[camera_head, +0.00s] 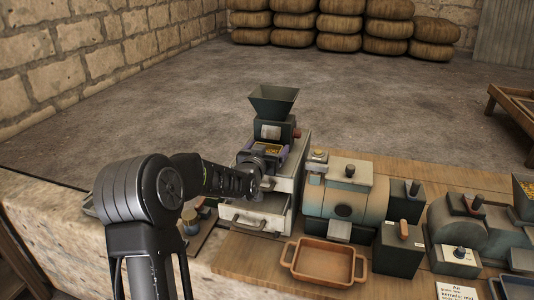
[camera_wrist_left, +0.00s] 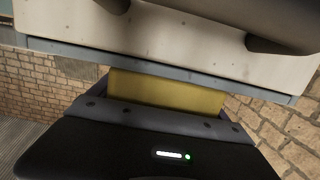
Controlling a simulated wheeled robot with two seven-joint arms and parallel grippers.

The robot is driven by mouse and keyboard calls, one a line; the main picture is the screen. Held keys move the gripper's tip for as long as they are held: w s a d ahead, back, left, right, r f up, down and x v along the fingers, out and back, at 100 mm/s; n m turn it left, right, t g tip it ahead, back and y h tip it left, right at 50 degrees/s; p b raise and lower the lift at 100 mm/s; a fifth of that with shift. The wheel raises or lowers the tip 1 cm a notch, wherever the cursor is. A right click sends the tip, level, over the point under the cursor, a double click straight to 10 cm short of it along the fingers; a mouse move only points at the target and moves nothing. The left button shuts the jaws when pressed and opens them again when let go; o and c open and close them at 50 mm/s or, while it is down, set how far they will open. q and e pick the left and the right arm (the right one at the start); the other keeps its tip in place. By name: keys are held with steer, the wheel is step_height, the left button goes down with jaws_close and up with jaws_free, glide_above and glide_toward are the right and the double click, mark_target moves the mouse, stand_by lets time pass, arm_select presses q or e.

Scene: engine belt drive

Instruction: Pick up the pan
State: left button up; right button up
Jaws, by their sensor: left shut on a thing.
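A brown, two-handled rectangular pan (camera_head: 324,262) sits at the front of the wooden bench, and looks empty. My left gripper (camera_head: 265,152) is well behind and left of it, at the dark hopper machine (camera_head: 273,105) on the beige drawer cabinet. It is shut on a yellow thing (camera_head: 272,149), partly hidden by the fingers. In the left wrist view the yellow thing (camera_wrist_left: 165,90) shows as a flat band beyond my dark gripper body; what it is, I cannot tell. My right gripper is not in view.
A drawer (camera_head: 254,218) of the cabinet stands out. A rusty rounded machine (camera_head: 343,195) and dark boxes (camera_head: 399,247) stand behind and right of the pan. A paper card (camera_head: 456,291) lies at the front right. Sacks (camera_head: 340,23) are stacked far back.

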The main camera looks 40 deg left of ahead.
mark_target(272, 125)
arm_select(q)
steer(key=shift+r, duration=0.2)
steer(key=shift+s+r+b, duration=0.15)
steer(key=shift+r+b, duration=0.05)
steer(key=shift+b, duration=0.25)
step_height(272, 125, up, 6)
steer(key=shift+f+b, duration=0.1)
steer(key=shift+b, duration=0.35)
steer(key=f+b+v, duration=0.3)
steer(key=b+v, duration=0.1)
steer(key=v, duration=1.5)
steer(key=shift+s+d+r, duration=0.25)
steer(key=shift+s+d, duration=0.05)
steer(key=shift+s, duration=0.1)
